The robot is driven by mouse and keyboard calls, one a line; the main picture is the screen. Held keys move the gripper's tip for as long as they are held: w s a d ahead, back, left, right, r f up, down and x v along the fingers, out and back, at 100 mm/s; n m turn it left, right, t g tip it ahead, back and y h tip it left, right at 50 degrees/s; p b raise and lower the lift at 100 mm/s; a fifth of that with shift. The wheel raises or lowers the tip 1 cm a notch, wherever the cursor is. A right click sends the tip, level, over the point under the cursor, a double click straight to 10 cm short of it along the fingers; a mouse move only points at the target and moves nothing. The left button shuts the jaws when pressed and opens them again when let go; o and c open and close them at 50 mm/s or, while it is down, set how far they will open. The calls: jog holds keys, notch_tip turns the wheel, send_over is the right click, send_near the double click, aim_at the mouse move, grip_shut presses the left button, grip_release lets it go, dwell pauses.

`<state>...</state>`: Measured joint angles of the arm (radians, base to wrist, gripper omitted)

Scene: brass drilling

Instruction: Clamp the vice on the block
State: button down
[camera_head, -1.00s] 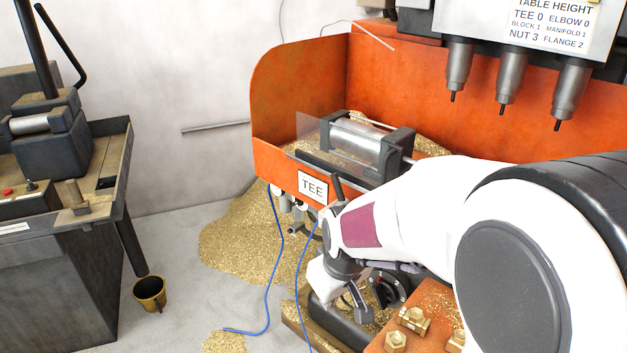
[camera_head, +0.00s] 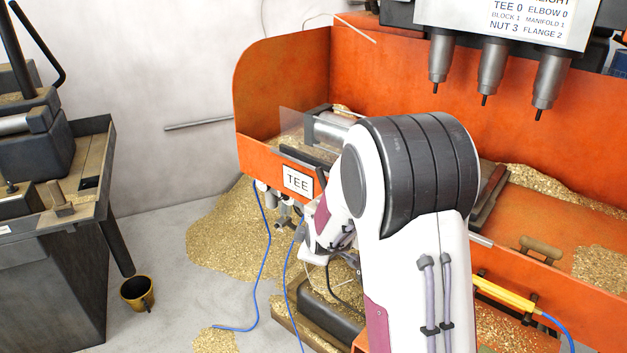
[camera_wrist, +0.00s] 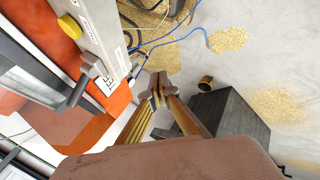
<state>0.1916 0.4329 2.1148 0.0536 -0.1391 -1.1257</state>
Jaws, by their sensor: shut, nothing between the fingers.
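A grey-and-black vice-like fixture (camera_head: 328,133) with a metal cylinder sits in the orange trough behind a clear guard. My arm hides much of it in the head view, and I cannot make out a block in it. A dark lever (camera_wrist: 78,93) sticks out beside the TEE label in the wrist view. My gripper (camera_wrist: 158,88) is shut and empty in the wrist view. Its fingertips are to the right of the lever and label, apart from them. In the head view my arm hides the fingers.
The orange trough (camera_head: 270,88) carries the TEE label (camera_head: 297,180). Drill spindles (camera_head: 492,72) hang above it. A brass-coloured piece (camera_head: 540,247) lies at right. Blue hoses (camera_head: 266,250) hang in front, over swarf. A dark bench (camera_head: 50,290) and a bucket (camera_head: 137,292) stand left.

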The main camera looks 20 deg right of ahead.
aim_at(323, 183)
jog(key=w+d+r+n+t+h, duration=0.1)
jog(key=w+d+r+n+t, duration=0.2)
jog(key=w+r+n+t, duration=0.2)
jog(key=shift+w+r+n+h, duration=0.3)
jog(key=shift+w+r+n, duration=1.4)
jog(key=shift+w+r, duration=0.55)
jog(key=shift+s, duration=0.1)
jog(key=shift+x, duration=5)
jog(key=shift+s+d+r, duration=0.25)
jog(key=shift+d+r, duration=0.05)
jog(key=shift+d, duration=0.25)
jog(key=shift+s+d+r, duration=0.25)
jog(key=shift+s+d, duration=0.05)
jog(key=shift+d, duration=0.2)
jog(key=shift+s+d+r, duration=0.25)
jog(key=shift+d+r, duration=0.05)
jog(key=shift+d, duration=0.25)
